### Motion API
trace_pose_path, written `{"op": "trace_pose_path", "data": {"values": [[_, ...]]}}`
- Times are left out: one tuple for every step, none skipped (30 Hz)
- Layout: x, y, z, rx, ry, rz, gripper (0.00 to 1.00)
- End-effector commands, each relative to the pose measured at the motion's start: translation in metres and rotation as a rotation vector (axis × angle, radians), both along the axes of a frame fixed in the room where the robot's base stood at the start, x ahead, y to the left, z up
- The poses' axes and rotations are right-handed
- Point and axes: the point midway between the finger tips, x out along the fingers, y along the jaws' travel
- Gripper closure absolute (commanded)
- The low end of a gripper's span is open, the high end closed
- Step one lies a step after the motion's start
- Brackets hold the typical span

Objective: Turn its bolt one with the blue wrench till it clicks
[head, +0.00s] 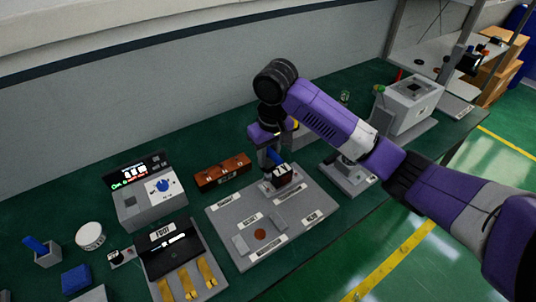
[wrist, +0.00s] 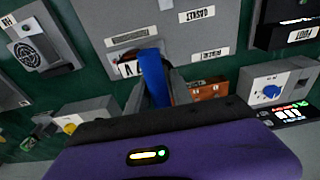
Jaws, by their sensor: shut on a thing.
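The blue wrench (head: 275,156) is upright between the fingers of my gripper (head: 269,158), at the back of the grey labelled plate (head: 291,208). In the wrist view the wrench (wrist: 154,74) runs from between the fingers of my gripper (wrist: 157,84) toward a dark part with a white lettered label (wrist: 128,69). In the head view this dark block (head: 283,175) is just below the wrench. The wrench's lower end and the bolt are hidden, so I cannot tell whether they touch.
A brown block with holes (head: 222,172) lies left of my gripper. A grey box with a display and blue knob (head: 150,195) stands further left. A black tool tray with yellow-handled tools (head: 172,252) is at front left. A grey machine (head: 408,104) stands at back right.

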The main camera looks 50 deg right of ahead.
Motion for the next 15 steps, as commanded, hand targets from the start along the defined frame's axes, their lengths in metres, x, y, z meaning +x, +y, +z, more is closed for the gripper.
{"op": "trace_pose_path", "data": {"values": [[0.000, 0.000, -0.003, 0.000, -0.001, 0.000, 1.00], [0.000, 0.000, -0.005, 0.000, -0.001, 0.000, 1.00], [0.000, 0.000, -0.006, 0.000, -0.001, -0.001, 1.00], [0.000, 0.000, -0.008, 0.000, -0.001, -0.001, 1.00], [0.000, 0.000, -0.009, 0.000, -0.001, -0.001, 1.00], [0.000, 0.000, -0.011, 0.000, -0.001, -0.001, 1.00], [0.000, 0.000, -0.012, 0.000, -0.001, -0.001, 1.00], [0.000, 0.000, -0.013, 0.000, -0.001, -0.001, 1.00], [0.000, 0.000, -0.015, 0.000, -0.001, -0.001, 1.00], [0.000, 0.000, -0.016, 0.000, -0.001, -0.001, 1.00], [0.000, 0.000, -0.018, 0.001, -0.001, -0.001, 1.00], [0.000, 0.000, -0.020, 0.001, -0.001, -0.001, 1.00], [0.000, 0.000, -0.021, 0.001, -0.001, -0.001, 1.00], [0.000, 0.000, -0.022, 0.001, -0.001, -0.001, 1.00], [0.000, 0.000, -0.024, 0.000, -0.001, -0.001, 1.00]]}}
